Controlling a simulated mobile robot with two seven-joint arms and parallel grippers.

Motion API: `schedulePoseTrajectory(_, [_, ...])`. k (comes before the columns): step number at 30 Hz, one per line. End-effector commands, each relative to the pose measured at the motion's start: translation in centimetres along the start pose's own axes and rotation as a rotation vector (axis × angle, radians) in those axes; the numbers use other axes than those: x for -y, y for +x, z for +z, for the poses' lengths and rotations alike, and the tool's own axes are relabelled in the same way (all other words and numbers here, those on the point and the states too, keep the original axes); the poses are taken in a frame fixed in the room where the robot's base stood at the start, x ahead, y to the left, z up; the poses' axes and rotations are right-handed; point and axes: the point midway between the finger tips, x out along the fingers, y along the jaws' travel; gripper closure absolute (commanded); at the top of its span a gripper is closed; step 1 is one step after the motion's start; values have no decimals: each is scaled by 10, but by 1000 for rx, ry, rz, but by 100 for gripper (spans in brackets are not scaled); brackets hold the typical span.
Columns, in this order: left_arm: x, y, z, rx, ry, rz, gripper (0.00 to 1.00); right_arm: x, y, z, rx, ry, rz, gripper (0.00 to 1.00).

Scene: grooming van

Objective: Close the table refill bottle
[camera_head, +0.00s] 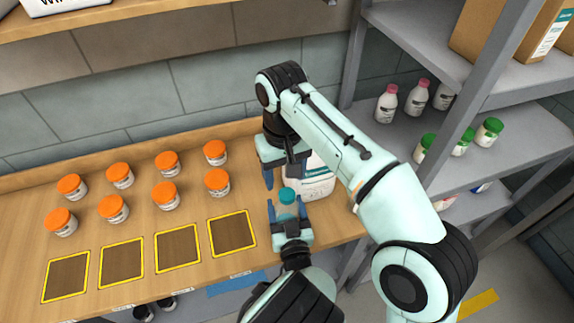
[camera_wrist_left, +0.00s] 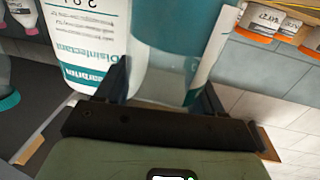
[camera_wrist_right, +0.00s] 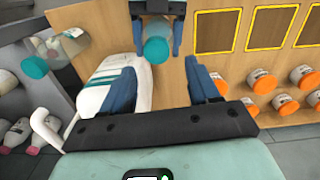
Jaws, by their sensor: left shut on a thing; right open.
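My left gripper (camera_head: 291,218) is shut on the refill bottle (camera_wrist_left: 172,40), a clear bottle with a teal lower part in the left wrist view. In the head view its teal round part (camera_head: 287,196) shows between the fingers; I cannot tell whether this is a cap or the contents. The right wrist view shows the same teal part (camera_wrist_right: 156,50). My right gripper (camera_head: 277,170) is open and empty, above and behind the held bottle. In the right wrist view, a second clear thing with a teal end (camera_wrist_right: 36,67) shows at the left.
A white disinfectant jug (camera_head: 318,180) stands close beside both grippers, partly hidden by my right arm. Orange-lidded jars (camera_head: 168,196) stand in rows to the left. Yellow-edged squares (camera_head: 178,246) lie in front of them. Grey shelves (camera_head: 450,135) with bottles stand at the right.

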Motion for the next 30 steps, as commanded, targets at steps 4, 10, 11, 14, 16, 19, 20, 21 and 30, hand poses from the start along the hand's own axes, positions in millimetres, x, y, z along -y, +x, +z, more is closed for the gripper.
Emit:
schedulePoseTrajectory(4, [0,0,0,0,0,0,100,-1,-3,0,-2,-350,-1,40])
schedulePoseTrajectory(10, [0,0,0,0,0,0,100,-2,-7,1,-6,-825,0,40])
schedulePoseTrajectory(11, [0,0,0,0,0,0,100,-2,-8,1,-6,-896,0,40])
schedulePoseTrajectory(14, [0,0,0,0,0,0,100,-3,-10,1,-8,-1132,2,40])
schedulePoseTrajectory(16, [0,0,0,0,0,0,100,-4,-12,1,-10,-1293,3,40])
schedulePoseTrajectory(19, [0,0,0,0,0,0,100,-4,-14,2,-13,-1502,7,40])
schedulePoseTrajectory(20, [0,0,0,0,0,0,100,-4,-15,2,-14,-1558,8,40])
schedulePoseTrajectory(21, [0,0,0,0,0,0,100,-5,-16,2,-14,-1626,8,40])
schedulePoseTrajectory(30, [0,0,0,0,0,0,100,-6,-19,2,-16,-1891,13,40])
